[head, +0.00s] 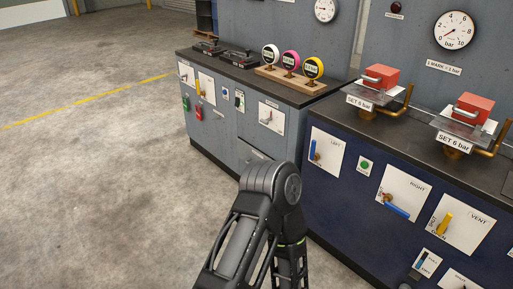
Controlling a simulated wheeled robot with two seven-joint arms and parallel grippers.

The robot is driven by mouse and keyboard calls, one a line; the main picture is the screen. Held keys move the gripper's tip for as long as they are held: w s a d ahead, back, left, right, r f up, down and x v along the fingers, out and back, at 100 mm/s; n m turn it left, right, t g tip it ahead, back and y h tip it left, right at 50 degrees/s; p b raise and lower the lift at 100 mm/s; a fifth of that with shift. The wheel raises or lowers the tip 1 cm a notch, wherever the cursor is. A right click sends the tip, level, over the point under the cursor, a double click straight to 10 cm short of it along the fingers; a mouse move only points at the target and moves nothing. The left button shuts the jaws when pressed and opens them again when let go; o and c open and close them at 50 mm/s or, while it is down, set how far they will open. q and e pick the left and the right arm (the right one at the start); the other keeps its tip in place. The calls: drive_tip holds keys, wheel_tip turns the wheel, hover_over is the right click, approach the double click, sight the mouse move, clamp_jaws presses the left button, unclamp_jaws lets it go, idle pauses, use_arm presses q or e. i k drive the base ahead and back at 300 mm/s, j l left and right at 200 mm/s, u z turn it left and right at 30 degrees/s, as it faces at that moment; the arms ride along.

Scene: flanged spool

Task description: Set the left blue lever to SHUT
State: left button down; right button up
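The left blue lever (313,149) is on a white plate (329,150) marked LEFT, on the front of the dark blue cabinet. Its handle points roughly upward from a brass pivot near its lower end. The small position words on the plate are too small to read. A second blue lever (398,211) is on the plate marked RIGHT, its handle slanting down to the right from its pivot. One of my arms rises from the bottom centre and bends in front of the cabinets, left of and below the left lever. Neither gripper's fingertips show.
A yellow lever (444,224) is on the VENT plate at the right. A green button (365,164) sits between the LEFT and RIGHT plates. Red-topped units with SET 6 bar signs (374,102) stand on the counter above. A grey cabinet (228,125) stands to the left. The floor at left is clear.

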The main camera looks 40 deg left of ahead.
sight(313, 156)
drive_tip(key=u, duration=1)
drive_tip(key=i+j+u, duration=0.35)
drive_tip(key=i, duration=0.75)
drive_tip(key=i+l+u, duration=0.15)
drive_tip(key=i+u, duration=0.15)
drive_tip(key=i, duration=0.8)
